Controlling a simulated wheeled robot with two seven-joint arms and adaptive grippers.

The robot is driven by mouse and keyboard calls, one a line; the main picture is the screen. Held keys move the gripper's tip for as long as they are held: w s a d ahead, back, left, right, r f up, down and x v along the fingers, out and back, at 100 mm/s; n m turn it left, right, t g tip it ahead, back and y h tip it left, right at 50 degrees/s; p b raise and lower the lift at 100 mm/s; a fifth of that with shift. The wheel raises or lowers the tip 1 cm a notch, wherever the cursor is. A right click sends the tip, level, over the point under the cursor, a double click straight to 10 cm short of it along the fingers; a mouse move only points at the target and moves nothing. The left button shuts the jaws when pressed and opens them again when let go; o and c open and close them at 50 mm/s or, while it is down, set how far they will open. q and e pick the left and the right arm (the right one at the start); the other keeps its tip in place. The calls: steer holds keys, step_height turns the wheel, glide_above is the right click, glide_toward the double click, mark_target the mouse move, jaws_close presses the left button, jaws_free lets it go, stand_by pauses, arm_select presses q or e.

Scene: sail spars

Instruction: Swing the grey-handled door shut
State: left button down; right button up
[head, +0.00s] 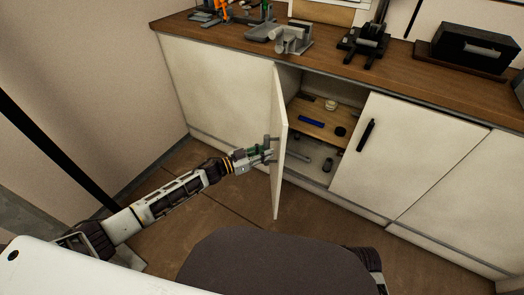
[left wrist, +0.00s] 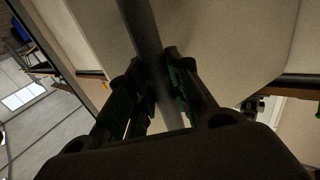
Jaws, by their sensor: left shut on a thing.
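The white cabinet door (head: 279,185) stands open, swung out from the cabinet and seen nearly edge-on in the head view. Its grey bar handle (head: 267,141) is on the left-hand face of the door. My left gripper (head: 264,154) is shut on this handle. In the left wrist view the grey handle (left wrist: 146,35) runs between the two fingers (left wrist: 160,88), with the pale door face (left wrist: 220,40) behind it. The fingers hide part of the handle. My right gripper is not in view.
The open cabinet has a wooden shelf (head: 318,120) holding a blue bar (head: 311,120) and small items. A closed door with a black handle (head: 366,135) is to the right. Tools crowd the wooden worktop (head: 335,62) above. The floor (head: 215,212) left of the door looks clear.

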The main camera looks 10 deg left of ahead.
arm_select(q)
steer(key=shift+s+d, duration=0.15)
steer(key=shift+d, duration=0.1)
steer(key=w+d+p, duration=0.1)
steer(key=w+d, duration=0.1)
steer(key=d, duration=0.6)
steer(key=shift+d, duration=0.35)
stand_by(0.5)
steer(key=shift+f, duration=0.1)
steer(key=shift+d, duration=0.1)
steer(key=s+d+b+x, duration=0.1)
steer(key=x, duration=0.7)
steer(key=shift+d+b, duration=0.3)
stand_by(0.5)
steer(key=shift+w+d, duration=0.1)
steer(key=shift+w, duration=0.05)
